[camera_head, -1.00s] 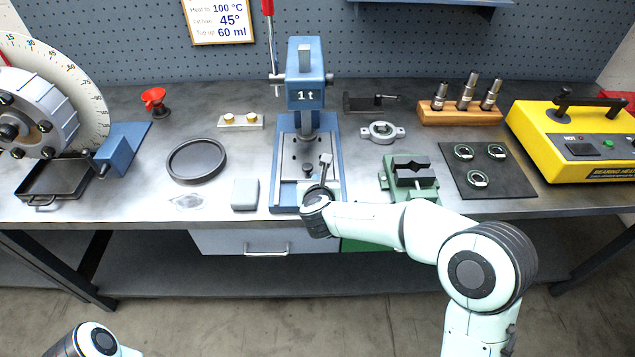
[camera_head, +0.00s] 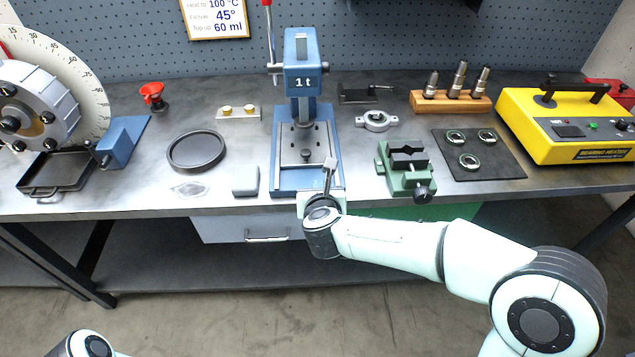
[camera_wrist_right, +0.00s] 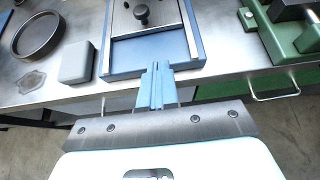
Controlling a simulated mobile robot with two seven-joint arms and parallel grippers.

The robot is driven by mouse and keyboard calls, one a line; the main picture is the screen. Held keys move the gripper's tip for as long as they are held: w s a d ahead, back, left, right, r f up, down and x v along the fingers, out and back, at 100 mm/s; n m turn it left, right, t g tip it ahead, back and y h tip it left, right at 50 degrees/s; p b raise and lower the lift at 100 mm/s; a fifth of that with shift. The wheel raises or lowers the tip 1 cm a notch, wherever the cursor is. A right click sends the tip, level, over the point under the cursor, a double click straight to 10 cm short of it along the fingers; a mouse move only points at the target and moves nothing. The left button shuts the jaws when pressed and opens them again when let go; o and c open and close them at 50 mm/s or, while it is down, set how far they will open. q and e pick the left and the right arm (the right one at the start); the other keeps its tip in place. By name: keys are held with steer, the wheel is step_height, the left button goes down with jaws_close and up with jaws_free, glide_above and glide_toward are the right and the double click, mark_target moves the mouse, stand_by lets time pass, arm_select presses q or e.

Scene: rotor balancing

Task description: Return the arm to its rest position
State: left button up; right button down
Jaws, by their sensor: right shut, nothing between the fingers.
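My right arm comes in from the lower right in the head view, and its wrist is at the front edge of the workbench (camera_head: 400,205). My right gripper (camera_head: 329,165) is small there, at the front of the blue press (camera_head: 303,85). In the right wrist view my right gripper (camera_wrist_right: 157,72) has its blue fingers shut together with nothing between them. Its fingertips overlap the front edge of the press base (camera_wrist_right: 118,66); I cannot tell the height gap. Of my left arm only a piece at the lower left shows; its gripper is out of view.
A green vise (camera_head: 402,165) stands right of the press. A grey block (camera_head: 245,181) and a dark round ring tray (camera_head: 197,150) lie to the left. A yellow heater (camera_head: 570,125) is at the right. The floor (camera_head: 250,315) before the bench is clear.

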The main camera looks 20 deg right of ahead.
steer(key=s+f+n+g+y+p, duration=0.25)
steer(key=s+f+n, duration=0.25)
steer(key=f+n, duration=0.65)
steer(key=s+f+n+g+y+p, duration=0.1)
steer(key=s+f+n+g+p, duration=0.2)
steer(key=f+n, duration=0.8)
arm_select(q)
step_height(320, 180, up, 8)
steer(key=w+p, duration=0.2)
steer(key=shift+w, duration=0.15)
arm_select(e)
steer(key=s+a+f+n+g+y, duration=0.1)
steer(key=s+f+n, duration=0.3)
steer(key=s, duration=0.4)
steer(key=s+a+f+n+g+y, duration=0.1)
steer(key=s+a+f+n+g, duration=0.1)
steer(key=s, duration=0.6)
steer(key=s+a+f+n+g+y, duration=0.1)
steer(key=s+f+n+g, duration=0.3)
steer(key=s, duration=0.5)
step_height(320, 180, down, 3)
steer(key=n, duration=0.2)
steer(key=shift+a+n, duration=0.35)
steer(key=shift+a, duration=0.05)
steer(key=shift+s+y, duration=0.1)
steer(key=shift+y, duration=0.15)
